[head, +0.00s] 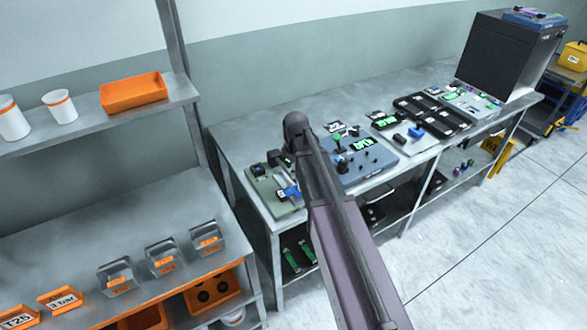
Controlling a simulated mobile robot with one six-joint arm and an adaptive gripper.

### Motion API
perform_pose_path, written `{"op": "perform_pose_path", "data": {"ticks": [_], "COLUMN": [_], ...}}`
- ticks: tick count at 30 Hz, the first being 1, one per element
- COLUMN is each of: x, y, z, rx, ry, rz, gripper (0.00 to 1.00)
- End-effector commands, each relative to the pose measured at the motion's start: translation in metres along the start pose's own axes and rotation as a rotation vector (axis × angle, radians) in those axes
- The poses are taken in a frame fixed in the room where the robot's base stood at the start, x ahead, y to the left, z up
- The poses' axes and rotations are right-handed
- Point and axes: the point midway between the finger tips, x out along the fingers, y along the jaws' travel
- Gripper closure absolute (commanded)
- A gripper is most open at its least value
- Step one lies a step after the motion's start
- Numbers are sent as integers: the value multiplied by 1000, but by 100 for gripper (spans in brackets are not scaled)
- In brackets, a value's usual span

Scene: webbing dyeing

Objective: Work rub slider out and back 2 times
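A pale green-grey device plate (262,187) lies at the near left end of the steel workbench. It carries small dark parts and a blue part (288,193) next to my arm. This may be the rub slider's unit, but the slider is too small and too covered to make out for sure. My arm reaches up across the middle of the picture and its dark joint stands over the bench. The end of my gripper is mostly hidden by the arm around the dark parts at the plate's back edge. I cannot see its fingers clearly, nor whether it touches anything.
A blue-grey device (372,163) with a green display and knobs stands right of my arm. Black trays (432,115) and a large dark box (508,55) are farther right. A shelf rack (75,215) with orange bins (133,92) stands left.

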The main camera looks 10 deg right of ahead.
Motion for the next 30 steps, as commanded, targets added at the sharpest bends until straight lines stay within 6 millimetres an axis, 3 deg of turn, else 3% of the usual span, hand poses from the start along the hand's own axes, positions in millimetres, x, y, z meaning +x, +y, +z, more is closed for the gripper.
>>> {"op": "perform_pose_path", "data": {"ticks": [1,2,17,30], "x": [0,0,0,0], "y": [-3,-2,2,32], "z": [1,1,-2,-31], "rx": [0,0,0,-1], "ry": [-1,-1,2,3], "rz": [-2,-2,2,3], "gripper": [35,27,27,27]}}
